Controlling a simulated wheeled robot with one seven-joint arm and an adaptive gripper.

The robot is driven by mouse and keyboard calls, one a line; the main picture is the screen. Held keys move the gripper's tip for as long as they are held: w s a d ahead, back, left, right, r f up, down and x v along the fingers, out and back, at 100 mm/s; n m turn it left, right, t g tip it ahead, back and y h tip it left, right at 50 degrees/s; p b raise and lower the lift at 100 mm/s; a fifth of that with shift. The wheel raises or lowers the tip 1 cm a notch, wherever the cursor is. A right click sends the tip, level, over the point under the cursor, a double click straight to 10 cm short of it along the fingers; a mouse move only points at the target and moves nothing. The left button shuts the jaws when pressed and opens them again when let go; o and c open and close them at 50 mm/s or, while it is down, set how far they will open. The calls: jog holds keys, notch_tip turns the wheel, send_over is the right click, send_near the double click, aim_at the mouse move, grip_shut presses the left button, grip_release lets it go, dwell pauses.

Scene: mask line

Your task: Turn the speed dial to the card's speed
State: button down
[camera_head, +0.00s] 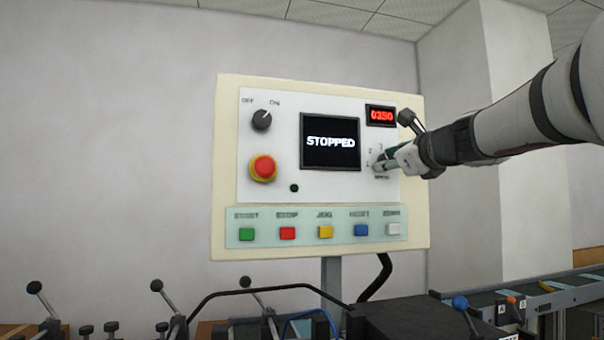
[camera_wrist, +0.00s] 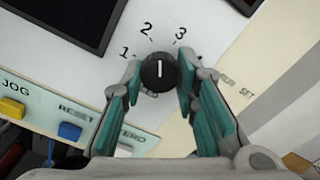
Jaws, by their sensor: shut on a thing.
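The speed dial (camera_wrist: 158,73) is a round black knob on the white panel face, with the numbers 1, 2 and 3 around it. Its white line points straight up in the wrist view, between the 2 and the 3, somewhat nearer the 2. My gripper (camera_wrist: 159,84) is shut on the dial, with a teal-padded finger on each side.
The control panel (camera_head: 319,82) has a screen (camera_head: 331,152) reading STOPPED, a red number display (camera_head: 381,116), an OFF/ON knob (camera_head: 262,119) and a red stop button (camera_head: 263,167). Coloured buttons line its lower edge, with the blue one (camera_wrist: 69,131) near my fingers. Levers stand below.

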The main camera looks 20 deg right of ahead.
jog(key=shift+n+b, duration=1.1)
jog(key=shift+n, duration=0.6)
jog(key=c, duration=1.2)
grip_release()
jog(key=shift+c, duration=0.2)
jog(key=s, duration=1.2)
